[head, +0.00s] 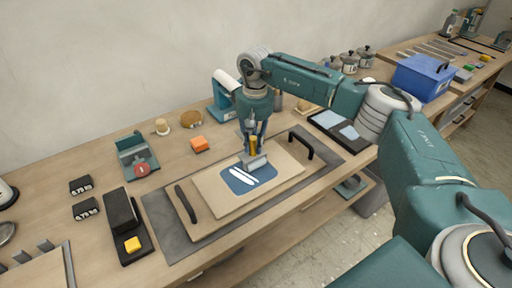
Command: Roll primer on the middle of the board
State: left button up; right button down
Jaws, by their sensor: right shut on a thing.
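The tan board (286,172) lies flat on a larger board with a dark handle at each side, on a grey mat. A blue patch (236,187) is in the middle of the tan board, with white streaks (242,176) across it. My right gripper (251,143) points down over the board's far half. It is shut on the yellow handle of a roller (255,162), whose pale grey head is at the far edge of the blue patch. I cannot tell whether the head touches the board. My left gripper is out of view.
An orange block (199,144) lies behind the mat. A dark tray with pale blue pieces (327,118) and a blue bin (423,78) are to the right.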

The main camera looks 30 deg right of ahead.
jog(key=shift+w+a+b, duration=0.15)
jog(key=shift+w+b, duration=0.35)
jog(key=shift+w, duration=1.05)
jog(key=shift+w+a+b, duration=0.15)
jog(key=shift+w+b, duration=0.3)
jog(key=shift+w, duration=1.05)
jog(key=shift+s+d+p, duration=0.15)
jog(key=shift+s+p, duration=0.35)
jog(key=shift+s, duration=0.8)
jog(key=shift+s+d+p, duration=0.1)
jog(key=shift+s+p, duration=0.35)
jog(key=shift+s, duration=0.8)
jog(key=shift+s+d+f+p, duration=0.15)
jog(key=shift+s+p, duration=0.2)
jog(key=shift+s, duration=1.7)
jog(key=shift+s+b, duration=0.55)
jog(key=shift+s, duration=0.35)
jog(key=shift+w+b, duration=0.35)
jog(key=shift+w, duration=1.6)
jog(key=shift+w+a+b, duration=0.15)
jog(key=shift+w+b, duration=0.05)
jog(key=shift+w, duration=0.65)
jog(key=shift+w+a+b, duration=0.1)
jog(key=shift+w+b, duration=0.05)
jog(key=shift+w, duration=0.65)
jog(key=shift+w+a, duration=0.15)
jog(key=shift+w, duration=1.8)
jog(key=shift+r, duration=0.2)
